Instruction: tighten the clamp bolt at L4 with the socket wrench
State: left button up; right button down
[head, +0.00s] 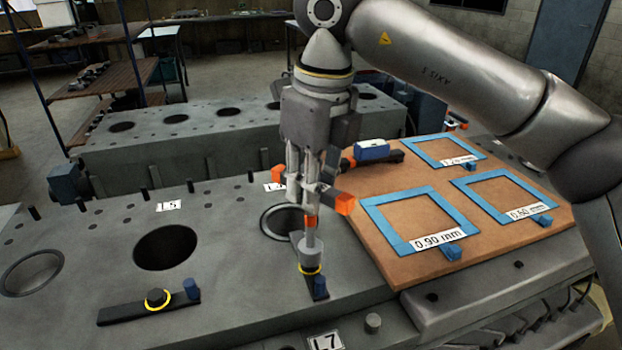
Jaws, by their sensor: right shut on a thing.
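My right gripper (312,190) is shut on the socket wrench (311,246), which hangs upright below the fingers. The wrench's grey socket end is directly over a yellow-ringed spot (309,270) on a dark clamp bar and hides the bolt there. I cannot tell if the socket is fully seated. A blue block (320,287) sits at the bar's near end. Just behind is a bore (281,222), partly hidden by the gripper. A label (273,186) behind the gripper shows only an "L". My left gripper is not in view.
Another clamp bar (120,314) with a yellow-ringed bolt (157,299) lies near the open bore (165,247) labelled L5. A brown board (430,190) with blue frames is at right. An L7 label (325,342) is at the front. A second engine block (120,154) stands behind.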

jog(key=n+p, duration=0.1)
jog(key=n, duration=0.2)
jog(key=shift+r+n, duration=0.15)
jog(key=shift+n, duration=0.15)
jog(key=n+p, duration=0.2)
jog(key=n, duration=0.1)
jog(key=shift+s+g, duration=0.1)
jog(key=shift+g, duration=0.3)
jog(key=n+p, duration=0.1)
jog(key=n, duration=0.4)
jog(key=shift+a+p, duration=0.1)
jog(key=shift+p, duration=0.3)
jog(key=n+p, duration=0.1)
jog(key=n, duration=0.2)
jog(key=shift+n+g, duration=0.4)
jog(key=n+p, duration=0.1)
jog(key=n, duration=0.5)
jog(key=shift+a+p, duration=0.1)
jog(key=shift+p, duration=0.3)
jog(key=n+h, duration=0.1)
jog(key=n, duration=0.4)
jog(key=shift+n+g+p, duration=0.3)
jog(key=shift+n+p, duration=0.1)
